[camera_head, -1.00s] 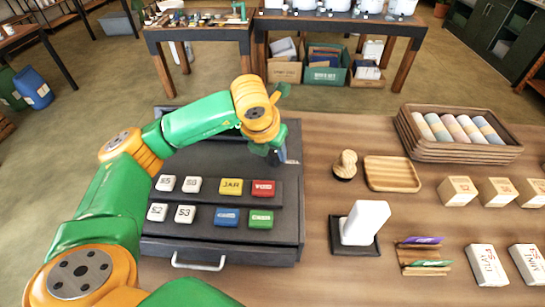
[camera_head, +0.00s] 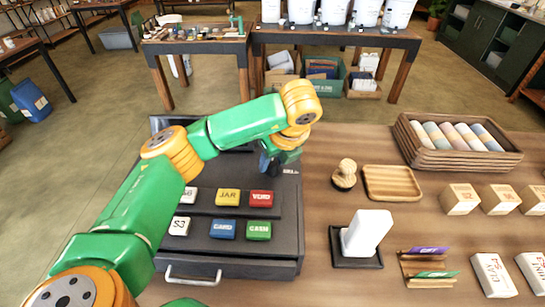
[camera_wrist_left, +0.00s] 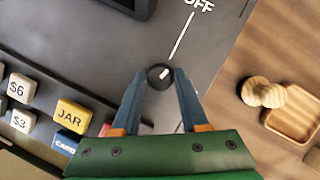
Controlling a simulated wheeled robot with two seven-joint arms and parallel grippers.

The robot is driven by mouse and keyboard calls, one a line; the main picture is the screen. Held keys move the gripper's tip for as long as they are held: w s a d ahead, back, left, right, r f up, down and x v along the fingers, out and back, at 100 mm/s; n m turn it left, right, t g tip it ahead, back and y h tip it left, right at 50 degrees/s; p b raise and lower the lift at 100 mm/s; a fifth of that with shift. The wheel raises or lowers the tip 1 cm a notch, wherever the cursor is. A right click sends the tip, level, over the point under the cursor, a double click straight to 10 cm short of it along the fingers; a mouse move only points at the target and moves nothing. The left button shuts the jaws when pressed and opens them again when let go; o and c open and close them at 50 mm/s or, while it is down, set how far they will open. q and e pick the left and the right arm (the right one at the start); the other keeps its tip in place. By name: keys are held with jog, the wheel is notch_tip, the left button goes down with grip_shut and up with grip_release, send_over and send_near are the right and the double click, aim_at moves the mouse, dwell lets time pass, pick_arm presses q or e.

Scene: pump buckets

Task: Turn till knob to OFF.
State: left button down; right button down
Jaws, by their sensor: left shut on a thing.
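The dark till (camera_head: 285,235) stands at the left of the counter. Its round black knob (camera_wrist_left: 160,76) shows in the left wrist view, on the till's top, with a short white mark. The mark points up and right, roughly along the white line that leads to the printed word OFF (camera_wrist_left: 198,5). My left gripper (camera_head: 268,166) is at the till's upper right; the left wrist view shows its two blue-grey fingers (camera_wrist_left: 160,84) shut on the knob, one on each side. In the head view the knob is hidden by the gripper. My right gripper is not in view.
Coloured keys such as the yellow JAR key (camera_head: 228,197) lie left of and nearer than the gripper. A wooden stamp (camera_head: 345,174) and a wooden tray (camera_head: 392,182) stand to the right. Bare counter (camera_head: 318,215) lies beside the till.

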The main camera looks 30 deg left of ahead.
pick_arm(q)
jog(key=shift+n+g+p, duration=0.4)
jog(key=shift+n+g, duration=0.1)
jog(key=shift+n, duration=1)
jog(key=shift+c, duration=2.1)
grip_release()
jog(key=w+v, duration=0.1)
jog(key=v, duration=0.6)
jog(key=shift+s+d+p, duration=0.2)
jog(key=shift+s+p, duration=0.1)
jog(key=shift+s, duration=0.1)
jog(key=shift+f, duration=0.1)
